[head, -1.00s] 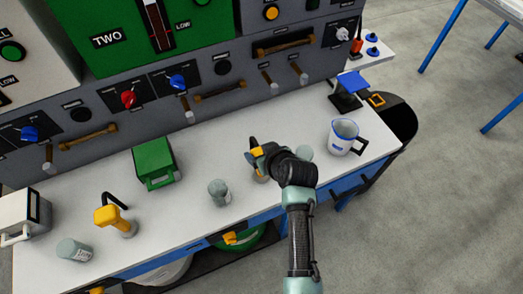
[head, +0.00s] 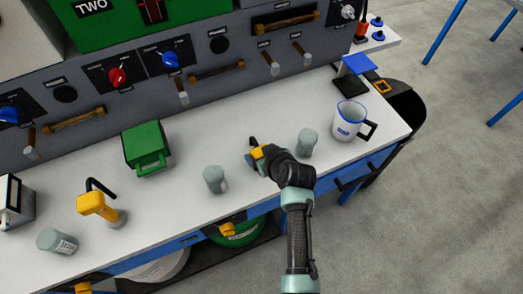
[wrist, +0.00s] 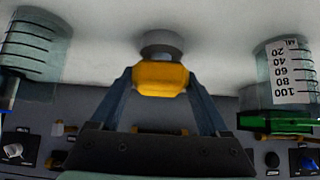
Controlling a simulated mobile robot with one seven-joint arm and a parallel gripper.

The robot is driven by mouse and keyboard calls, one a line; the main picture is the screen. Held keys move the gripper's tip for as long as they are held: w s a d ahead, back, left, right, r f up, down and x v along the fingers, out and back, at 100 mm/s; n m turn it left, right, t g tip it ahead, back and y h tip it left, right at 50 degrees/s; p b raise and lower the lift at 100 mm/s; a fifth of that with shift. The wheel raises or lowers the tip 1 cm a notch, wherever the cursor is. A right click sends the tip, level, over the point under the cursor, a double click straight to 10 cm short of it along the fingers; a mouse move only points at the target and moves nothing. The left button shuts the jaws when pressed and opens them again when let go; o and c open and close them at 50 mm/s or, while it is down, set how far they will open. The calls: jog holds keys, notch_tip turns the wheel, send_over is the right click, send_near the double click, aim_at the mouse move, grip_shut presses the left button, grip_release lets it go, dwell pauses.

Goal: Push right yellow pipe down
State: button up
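The right yellow pipe (wrist: 160,78) shows as a yellow head on a grey round base in the wrist view. In the head view it is a small yellow patch (head: 257,153), mostly hidden by my gripper. My gripper (wrist: 160,74) has one finger on each side of the yellow head, and the fingertips appear to press against it. Its other joints hide the base in the head view. The left yellow pipe (head: 97,205), with a bent black tube and a grey base, stands apart at the left of the bench.
Beakers stand close on both sides of my gripper, one to the left (head: 214,180) and one to the right (head: 307,142). A blue-rimmed jug (head: 348,120) stands further right. A green box (head: 148,148) stands at the back left. The control panel (head: 215,80) rises behind the white bench (head: 210,130).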

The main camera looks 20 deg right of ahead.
jog(key=shift+o, duration=1.3)
jog(key=shift+w+f, duration=0.1)
jog(key=shift+r, duration=0.25)
jog(key=p+v, duration=0.1)
jog(key=v, duration=1.1)
jog(key=shift+s+r, duration=0.2)
jog(key=shift+s, duration=0.15)
